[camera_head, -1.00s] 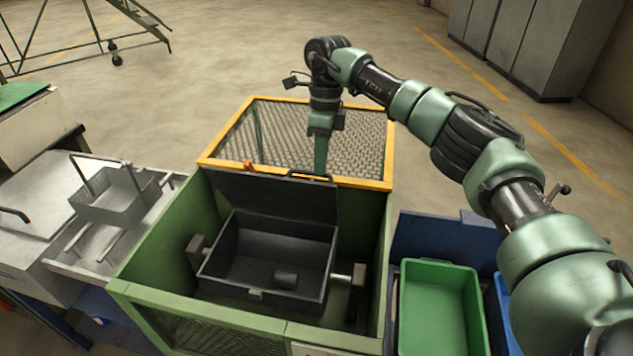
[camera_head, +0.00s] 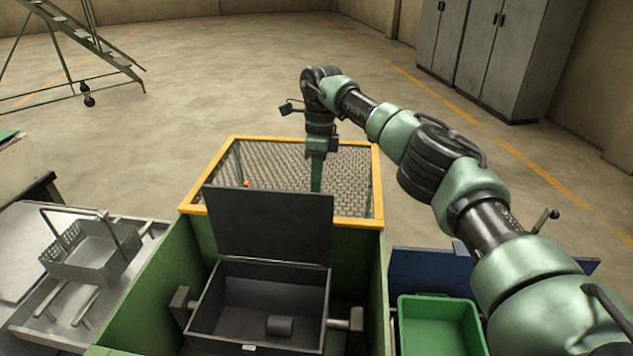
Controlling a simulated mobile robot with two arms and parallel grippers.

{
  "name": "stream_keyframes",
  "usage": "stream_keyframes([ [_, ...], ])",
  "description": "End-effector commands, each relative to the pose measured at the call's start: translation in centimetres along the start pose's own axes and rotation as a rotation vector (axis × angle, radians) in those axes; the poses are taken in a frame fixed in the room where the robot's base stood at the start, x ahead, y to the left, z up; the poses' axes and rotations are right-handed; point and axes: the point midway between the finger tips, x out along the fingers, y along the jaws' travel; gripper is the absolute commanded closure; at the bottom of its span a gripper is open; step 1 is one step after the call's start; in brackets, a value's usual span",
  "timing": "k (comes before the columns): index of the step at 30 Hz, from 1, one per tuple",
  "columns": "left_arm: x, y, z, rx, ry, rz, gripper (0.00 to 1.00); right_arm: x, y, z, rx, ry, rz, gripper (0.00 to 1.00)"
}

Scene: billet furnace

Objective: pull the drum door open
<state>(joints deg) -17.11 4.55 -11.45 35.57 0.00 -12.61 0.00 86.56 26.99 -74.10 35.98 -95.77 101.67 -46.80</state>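The drum (camera_head: 211,309) is a dark open-topped box hung on side pivots inside a green housing (camera_head: 160,278). Its door (camera_head: 268,228), a flat dark panel, stands raised at the drum's back edge, so the inside shows. My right gripper (camera_head: 316,180) points down just behind the door's top edge, near its right end. Its fingertips are partly hidden by the door, and I cannot tell whether they touch it or how wide they are apart. No handle shows on the door now. My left gripper is not in view.
A dark cylinder (camera_head: 280,325) lies in the drum. A yellow-rimmed mesh guard (camera_head: 225,150) is behind it. A wire basket (camera_head: 90,258) stands on the left bench. A green bin (camera_head: 440,325) is at right, below my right arm. Grey cabinets stand at the back right.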

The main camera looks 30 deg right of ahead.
Motion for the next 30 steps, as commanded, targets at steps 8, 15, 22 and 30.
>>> stream_keyframes([
  [8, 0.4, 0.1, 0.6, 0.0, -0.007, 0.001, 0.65, 3.2, 0.5, -0.3, 0.0, 0.032, 0.038, 0.68],
  [15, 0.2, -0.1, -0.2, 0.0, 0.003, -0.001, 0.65, 2.7, 0.5, -0.4, 0.001, 0.029, 0.034, 0.68],
  [22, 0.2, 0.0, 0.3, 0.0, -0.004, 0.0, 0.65, 2.2, 0.4, -0.4, 0.001, 0.028, 0.031, 0.68],
  [30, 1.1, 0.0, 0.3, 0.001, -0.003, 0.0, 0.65, -2.0, 0.4, -0.2, 0.0, 0.026, 0.028, 0.68],
])
